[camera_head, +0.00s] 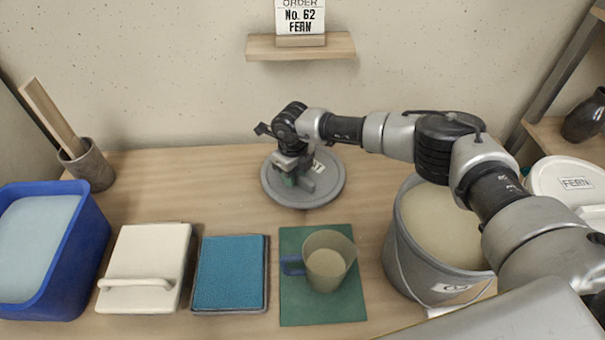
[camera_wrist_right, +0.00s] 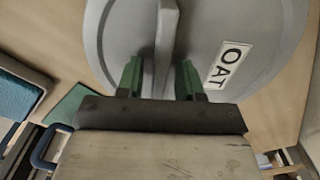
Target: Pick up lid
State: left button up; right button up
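A round grey lid (camera_head: 328,190) with a raised bar handle lies at the back middle of the wooden table. In the right wrist view the lid (camera_wrist_right: 238,28) carries a label reading OAT. My right gripper (camera_head: 297,180) is low over this lid. In the wrist view its green fingertips (camera_wrist_right: 160,82) are spread, one on each side of the handle (camera_wrist_right: 165,40), with a gap visible on the left side. A white lid (camera_head: 560,175) labelled FERN is at the far right. My left gripper is not in view.
An open grey bucket (camera_head: 404,240) of pale glaze stands right, under my right arm. Along the front are a blue tub (camera_head: 85,265), a white block with handle (camera_head: 150,255), a teal pad (camera_head: 230,272) and a jug (camera_head: 326,262) on a green mat (camera_head: 325,312). An order card (camera_head: 300,17) reads FERN.

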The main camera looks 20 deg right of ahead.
grip_shut()
jog(key=shift+r, duration=0.1)
